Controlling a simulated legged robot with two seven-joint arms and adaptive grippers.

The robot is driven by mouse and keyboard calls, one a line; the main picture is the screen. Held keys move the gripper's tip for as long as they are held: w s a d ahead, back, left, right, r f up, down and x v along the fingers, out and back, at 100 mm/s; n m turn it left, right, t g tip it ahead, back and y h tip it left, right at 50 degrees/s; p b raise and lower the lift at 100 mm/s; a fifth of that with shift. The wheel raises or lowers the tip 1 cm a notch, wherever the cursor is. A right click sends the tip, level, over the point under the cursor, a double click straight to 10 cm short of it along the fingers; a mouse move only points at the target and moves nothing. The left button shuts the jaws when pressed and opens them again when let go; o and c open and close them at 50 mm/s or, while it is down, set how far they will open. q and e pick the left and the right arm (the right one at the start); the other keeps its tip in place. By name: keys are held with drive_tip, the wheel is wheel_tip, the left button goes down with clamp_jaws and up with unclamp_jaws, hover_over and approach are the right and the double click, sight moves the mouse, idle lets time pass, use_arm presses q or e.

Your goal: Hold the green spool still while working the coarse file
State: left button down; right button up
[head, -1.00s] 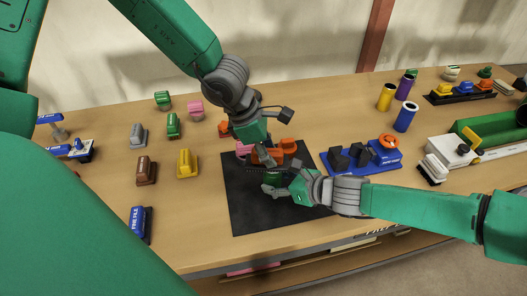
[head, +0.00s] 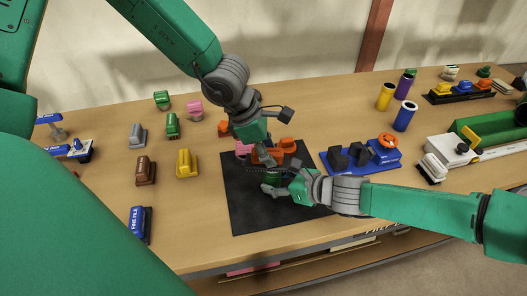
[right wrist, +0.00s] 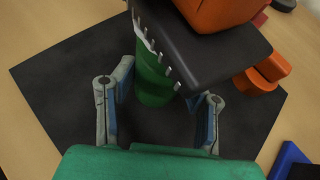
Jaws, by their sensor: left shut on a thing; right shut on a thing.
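The green spool (head: 273,178) stands on the black mat (head: 248,205); the grippers hide much of it. In the right wrist view the spool (right wrist: 150,85) is between the fingers of my right gripper (right wrist: 158,112), which is shut on it. The coarse file (right wrist: 218,50), a black toothed slab with an orange body on top, lies over the spool's upper end; its teeth are beside or against the spool. In the head view my left gripper (head: 264,156) is above the spool, shut on the orange file, which is largely hidden. My right gripper (head: 272,190) comes in low from the right.
Orange stand parts (head: 286,145) are close behind the grippers. A blue tray with black blocks (head: 360,157) stands right of the mat. The blue fine file (head: 140,224) and several coloured blocks, one yellow (head: 187,163), are on the left. The mat's front left is clear.

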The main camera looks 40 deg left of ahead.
use_arm(q)
drive_tip(key=shift+s+a+r, duration=0.1)
drive_tip(key=shift+s+a, duration=0.35)
drive_tip(key=shift+a, duration=0.25)
drive_tip(key=shift+w+d, duration=0.6)
drive_tip(key=shift+d, duration=0.25)
use_arm(e)
drive_tip(key=shift+w, duration=0.1)
use_arm(q)
drive_tip(key=shift+s+a+f, duration=0.3)
drive_tip(key=shift+s+a, duration=0.4)
drive_tip(key=shift+a, duration=0.2)
drive_tip(key=shift+w+d, duration=0.45)
drive_tip(key=shift+d, duration=0.3)
drive_tip(key=shift+s+a+r, duration=0.15)
drive_tip(key=shift+s+a, duration=0.2)
drive_tip(key=shift+a, duration=0.3)
drive_tip(key=shift+w+d+r, duration=0.1)
drive_tip(key=shift+w+d, duration=0.45)
drive_tip(key=shift+d, duration=0.2)
drive_tip(key=shift+s+a, duration=0.15)
drive_tip(key=shift+a, duration=0.1)
drive_tip(key=shift+s+a, duration=0.4)
drive_tip(key=shift+a, duration=0.15)
drive_tip(key=shift+w+d, duration=0.6)
drive_tip(key=shift+d, duration=0.25)
drive_tip(key=shift+s+a, duration=0.7)
drive_tip(key=shift+a, duration=0.2)
drive_tip(key=shift+w+d, duration=0.7)
drive_tip(key=shift+d, duration=0.25)
